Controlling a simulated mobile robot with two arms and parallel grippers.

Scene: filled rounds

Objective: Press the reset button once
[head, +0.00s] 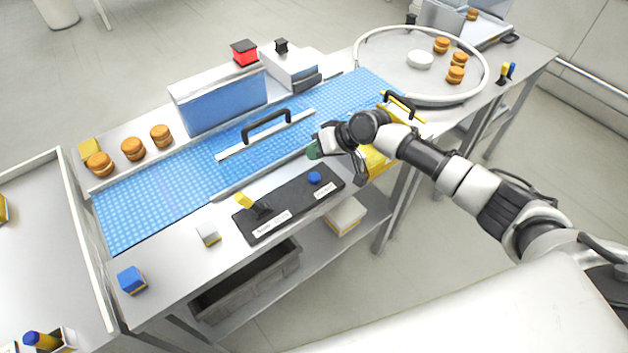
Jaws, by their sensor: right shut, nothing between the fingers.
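A black control panel (285,210) lies along the front edge of the conveyor table. A round blue button (314,178) stands on its right part, with a small white label beside it that is too small to read surely. A yellow-handled lever (245,202) stands on the panel's left part. My right gripper (314,150) comes in from the right and is shut and empty. In the picture its tips are just above and behind the blue button, apart from it; their height is hard to judge. My left gripper is not in view.
A blue conveyor belt (160,205) runs behind the panel, with a black-handled bar (267,134) across it. A blue cube (132,280) and a grey-white block (208,234) sit left of the panel. A round tray (391,70) holding several buns is at the back right.

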